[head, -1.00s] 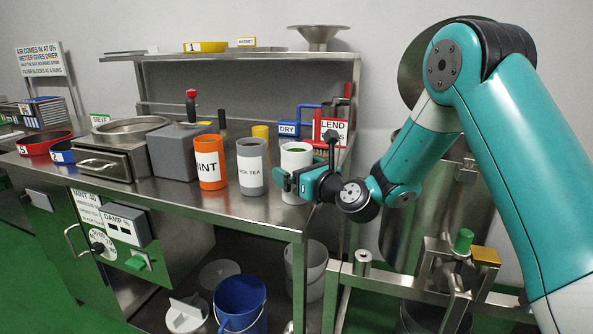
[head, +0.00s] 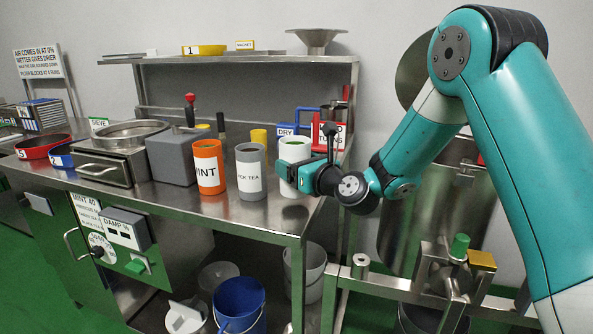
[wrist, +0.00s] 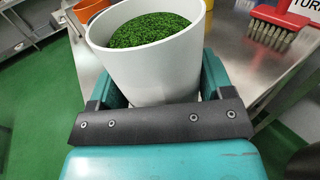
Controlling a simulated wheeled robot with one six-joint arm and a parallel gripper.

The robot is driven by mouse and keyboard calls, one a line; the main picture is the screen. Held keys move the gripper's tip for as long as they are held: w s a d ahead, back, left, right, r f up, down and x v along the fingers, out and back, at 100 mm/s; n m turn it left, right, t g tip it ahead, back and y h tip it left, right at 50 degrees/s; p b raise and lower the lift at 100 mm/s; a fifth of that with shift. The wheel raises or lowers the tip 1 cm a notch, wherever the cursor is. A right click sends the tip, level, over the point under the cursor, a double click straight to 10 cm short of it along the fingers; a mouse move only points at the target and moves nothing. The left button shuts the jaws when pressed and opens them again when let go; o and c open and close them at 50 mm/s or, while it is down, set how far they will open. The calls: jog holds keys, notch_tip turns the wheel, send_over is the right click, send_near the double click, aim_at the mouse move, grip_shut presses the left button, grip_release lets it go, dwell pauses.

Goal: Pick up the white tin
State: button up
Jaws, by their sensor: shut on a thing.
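The white tin (head: 296,150) is at the right end of the steel bench, to the right of the grey tin. It is upright and full of green leaf, which shows clearly in the wrist view, where the white tin (wrist: 160,75) fills the upper middle. My gripper (head: 288,172) reaches in from the right and is shut on the tin's sides. In the wrist view my gripper (wrist: 157,92) has a teal finger on each side of the tin. The tin's lower part is partly hidden by the gripper in the head view, so I cannot tell whether its base touches the bench.
A grey tin (head: 251,178) and an orange mint tin (head: 208,168) stand just left. A yellow tin (head: 259,138) and a red sign (head: 330,137) are behind. A red brush (wrist: 277,22) lies nearby. The bench's front edge is close.

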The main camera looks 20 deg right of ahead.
notch_tip(320, 180, up, 17)
jog(key=p, duration=0.5)
